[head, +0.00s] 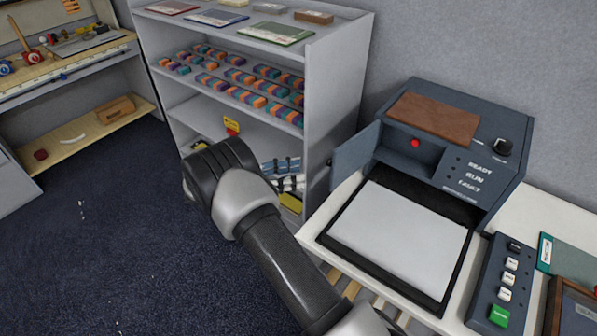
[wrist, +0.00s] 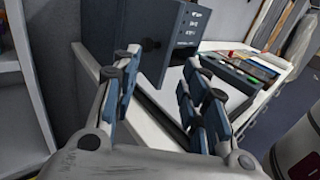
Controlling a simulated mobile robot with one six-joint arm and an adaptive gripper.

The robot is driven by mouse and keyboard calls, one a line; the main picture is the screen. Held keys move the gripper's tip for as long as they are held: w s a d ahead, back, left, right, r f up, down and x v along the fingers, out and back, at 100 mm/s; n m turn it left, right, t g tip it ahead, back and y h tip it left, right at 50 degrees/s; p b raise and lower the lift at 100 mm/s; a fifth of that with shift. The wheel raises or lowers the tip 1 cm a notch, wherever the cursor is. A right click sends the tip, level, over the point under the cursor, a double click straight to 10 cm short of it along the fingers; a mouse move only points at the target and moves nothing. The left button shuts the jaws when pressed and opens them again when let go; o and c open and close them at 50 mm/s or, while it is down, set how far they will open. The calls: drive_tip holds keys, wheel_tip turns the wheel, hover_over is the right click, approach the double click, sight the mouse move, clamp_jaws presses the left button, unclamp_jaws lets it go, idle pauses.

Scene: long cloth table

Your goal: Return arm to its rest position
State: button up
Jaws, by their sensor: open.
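My gripper (head: 286,174) shows partly in the head view, past the bend of my arm, with blue-grey finger pads in front of the shelf unit's lower right part. In the wrist view my gripper (wrist: 160,85) has its two fingers spread wide apart. Nothing is held between them. The wrist and the gripper's base are hidden behind my arm in the head view. The arm reaches up from the bottom of the head view, left of the white table (head: 337,208).
A dark blue machine (head: 470,130) stands on the table, its door (head: 355,158) open and its pale tray (head: 400,235) out. A button box (head: 504,280) sits right of the tray. A grey shelf unit (head: 335,85) holds several coloured blocks.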

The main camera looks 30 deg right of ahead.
idle(0.3)
drive_tip(key=s+a+r+m+t+y, duration=0.2)
drive_tip(key=s+r+m+y, duration=0.5)
drive_tip(key=s+r+y, duration=0.5)
drive_tip(key=s+a+r+m+t+y, duration=0.2)
drive_tip(key=s+a+m+t, duration=0.2)
drive_tip(key=s+a, duration=0.2)
drive_tip(key=s+a+r+m+t+y, duration=0.2)
drive_tip(key=s+a, duration=0.4)
drive_tip(key=s, duration=0.4)
drive_tip(key=shift+s+m+t+y, duration=0.35)
drive_tip(key=shift+m+t+y, duration=0.35)
drive_tip(key=shift+m+t, duration=0.2)
drive_tip(key=shift+d, duration=0.1)
drive_tip(key=shift+c, duration=0.8)
drive_tip(key=shift+d, duration=0.1)
